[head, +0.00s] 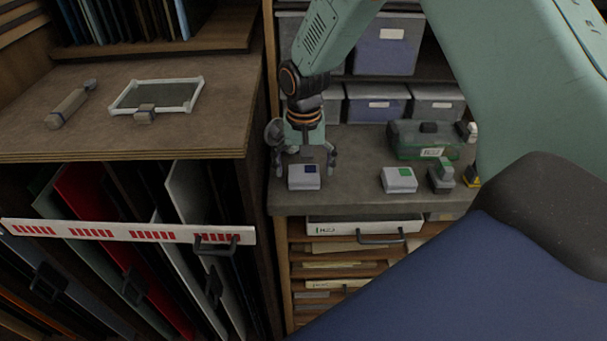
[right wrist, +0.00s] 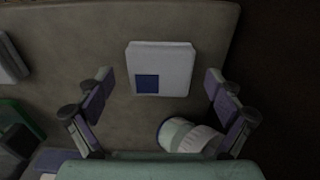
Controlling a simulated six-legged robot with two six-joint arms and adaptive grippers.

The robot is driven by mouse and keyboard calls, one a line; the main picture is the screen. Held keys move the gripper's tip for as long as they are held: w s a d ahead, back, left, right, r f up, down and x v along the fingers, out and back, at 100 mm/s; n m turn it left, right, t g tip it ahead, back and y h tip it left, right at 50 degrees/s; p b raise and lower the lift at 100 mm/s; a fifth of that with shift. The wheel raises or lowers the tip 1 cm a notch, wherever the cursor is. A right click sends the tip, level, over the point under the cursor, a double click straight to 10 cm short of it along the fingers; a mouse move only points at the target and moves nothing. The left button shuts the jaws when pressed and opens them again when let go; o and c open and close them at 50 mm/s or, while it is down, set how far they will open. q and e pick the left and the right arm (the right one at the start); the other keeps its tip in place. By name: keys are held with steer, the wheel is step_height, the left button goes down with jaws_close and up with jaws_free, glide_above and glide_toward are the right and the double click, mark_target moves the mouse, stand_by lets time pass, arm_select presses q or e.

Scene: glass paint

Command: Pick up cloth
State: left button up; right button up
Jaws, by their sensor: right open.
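No loose cloth is plainly visible. A white, flat, box-like thing with a dark blue square (head: 304,177) lies near the front left of the grey worktop; I cannot tell whether it is a folded cloth. It also shows in the right wrist view (right wrist: 168,62). A similar white one with a green square (head: 399,180) lies to its right. My right gripper (head: 305,167) points down just behind and above the blue-square one. In the right wrist view its fingers (right wrist: 160,80) are spread on either side of it, with nothing gripped. My left gripper is out of view.
A pale jar (right wrist: 185,135) lies close to the right gripper's palm. A green case (head: 420,140) and a small grey device (head: 441,178) stand farther right on the worktop (head: 350,190). A wooden cabinet (head: 215,110) borders it on the left. Grey bins stand behind.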

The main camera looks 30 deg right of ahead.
mark_target(304, 173)
steer(key=shift+s+d+f, duration=0.1)
steer(key=shift+s+f, duration=0.05)
steer(key=shift+f, duration=0.1)
steer(key=shift+c, duration=0.4)
steer(key=shift+w, duration=0.25)
steer(key=shift+c, duration=1.4)
steer(key=shift+s, duration=0.2)
steer(key=c, duration=0.6)
steer(key=shift+w, duration=0.15)
steer(key=shift+c, duration=1.4)
step_height(304, 173, up, 10)
